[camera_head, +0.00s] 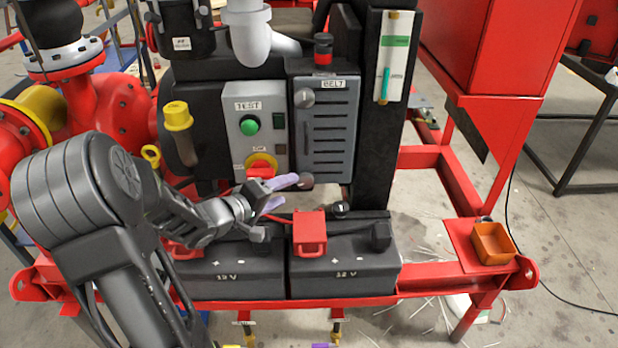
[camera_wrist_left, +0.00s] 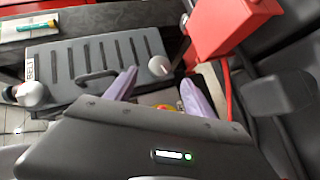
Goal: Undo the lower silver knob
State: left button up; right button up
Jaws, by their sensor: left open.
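The grey slotted cover labelled BELT (camera_head: 330,135) stands upright in the middle of the skid. Its upper silver knob (camera_head: 304,97) is at its top left corner and the lower knob (camera_head: 306,180) at its bottom left corner. In the left wrist view the cover (camera_wrist_left: 95,65) shows on its side, with the upper knob (camera_wrist_left: 31,94) at left and the lower knob (camera_wrist_left: 159,67) just beyond my fingers. My left gripper (camera_head: 279,193) is open. Its lilac fingertips, also in the left wrist view (camera_wrist_left: 158,90), point at the lower knob, which appears between them. My right gripper is not seen.
Two black batteries with a red terminal cover (camera_head: 309,233) stand below the cover, close to my left gripper. A TEST panel (camera_head: 255,122) with a green button is just left. An orange tray (camera_head: 492,243) sits on the red frame at the right.

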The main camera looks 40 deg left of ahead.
aim_at(303, 182)
pick_arm(q)
jog(key=shift+x, duration=3.8)
grip_shut()
